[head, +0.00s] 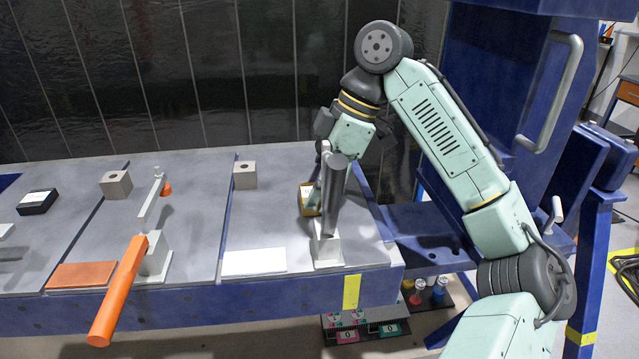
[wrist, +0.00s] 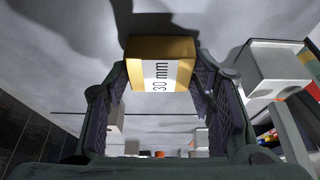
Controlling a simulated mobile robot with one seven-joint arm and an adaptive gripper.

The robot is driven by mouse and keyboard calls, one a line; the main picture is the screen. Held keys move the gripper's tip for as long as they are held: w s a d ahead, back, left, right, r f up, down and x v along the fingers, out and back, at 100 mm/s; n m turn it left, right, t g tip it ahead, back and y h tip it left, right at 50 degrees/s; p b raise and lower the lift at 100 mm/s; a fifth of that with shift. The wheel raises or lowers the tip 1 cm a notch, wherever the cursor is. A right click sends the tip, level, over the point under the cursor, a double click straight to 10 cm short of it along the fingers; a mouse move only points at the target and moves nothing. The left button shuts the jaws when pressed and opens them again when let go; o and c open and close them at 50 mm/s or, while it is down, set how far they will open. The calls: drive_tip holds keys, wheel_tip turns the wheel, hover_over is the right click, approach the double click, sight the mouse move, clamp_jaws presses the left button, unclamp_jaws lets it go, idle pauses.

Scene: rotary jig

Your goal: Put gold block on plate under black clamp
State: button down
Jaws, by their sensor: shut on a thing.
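The gold block (head: 305,203), with a white label, is at the right end of the bench in the head view. In the wrist view the gold block (wrist: 160,50) reads "30 mm" and sits between my fingertips. My gripper (wrist: 160,78) is shut on it. In the head view my gripper (head: 316,190) is partly hidden behind a grey-handled clamp (head: 332,200). I cannot tell whether the block touches the bench. No clamp shows as clearly black. A white plate (head: 254,262) lies left of the grey-handled clamp; an orange plate (head: 82,275) lies farther left.
An orange-handled clamp (head: 128,275) stands beside the orange plate, its handle over the front edge. Grey blocks with holes (head: 116,184) (head: 245,175) stand at the back. A black block (head: 37,201) lies far left. The grey clamp (wrist: 265,75) is close on the right in the wrist view.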

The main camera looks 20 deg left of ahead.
drive_tip(key=c, duration=0.7)
unclamp_jaws()
drive_tip(key=p+v, duration=0.1)
drive_tip(key=v, duration=1.1)
